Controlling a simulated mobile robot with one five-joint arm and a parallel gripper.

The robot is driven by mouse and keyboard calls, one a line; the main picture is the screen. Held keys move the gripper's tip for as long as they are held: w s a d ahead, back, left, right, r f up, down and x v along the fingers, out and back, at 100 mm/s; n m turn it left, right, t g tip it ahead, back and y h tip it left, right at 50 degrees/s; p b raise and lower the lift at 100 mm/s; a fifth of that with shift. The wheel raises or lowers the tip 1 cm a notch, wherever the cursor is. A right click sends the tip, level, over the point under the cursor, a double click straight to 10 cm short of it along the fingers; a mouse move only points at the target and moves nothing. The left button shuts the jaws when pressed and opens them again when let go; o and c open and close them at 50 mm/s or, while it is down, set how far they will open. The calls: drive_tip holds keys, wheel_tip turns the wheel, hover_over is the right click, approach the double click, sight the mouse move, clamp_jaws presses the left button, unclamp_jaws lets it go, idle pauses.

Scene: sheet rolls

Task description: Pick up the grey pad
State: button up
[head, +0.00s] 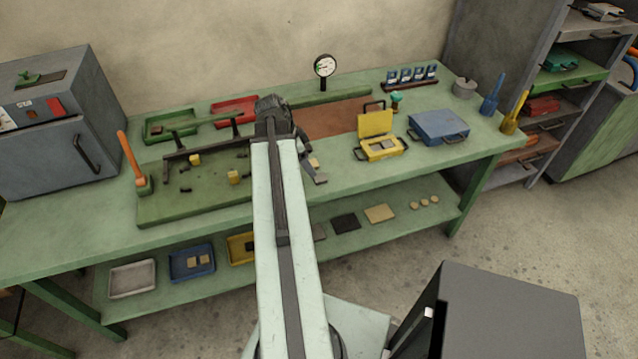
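A grey pad (319,232) lies flat on the lower shelf of the green bench, just right of my arm, which hides part of it. A black pad (346,223) and a tan pad (380,213) lie to its right on the same shelf. My gripper (317,172) is small and dark, beyond the end of my pale arm, above the bench top and higher than the grey pad. Its fingers are partly hidden and too small to read clearly.
The bench top (70,223) overhangs the shelf. White (132,277), blue (177,268) and yellow (236,249) trays stand on the shelf at left. Several small discs (423,202) lie at right. A yellow box (377,150) and a blue case (438,125) stand on top.

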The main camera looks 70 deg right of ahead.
sight(319, 177)
drive_tip(key=shift+b+x, duration=1.15)
drive_tip(key=shift+x, duration=0.05)
drive_tip(key=b+x, duration=0.5)
drive_tip(key=shift+s+d+f, duration=0.1)
drive_tip(key=shift+s+f, duration=0.15)
drive_tip(key=shift+s, duration=0.05)
drive_tip(key=shift+r, duration=0.2)
clamp_jaws()
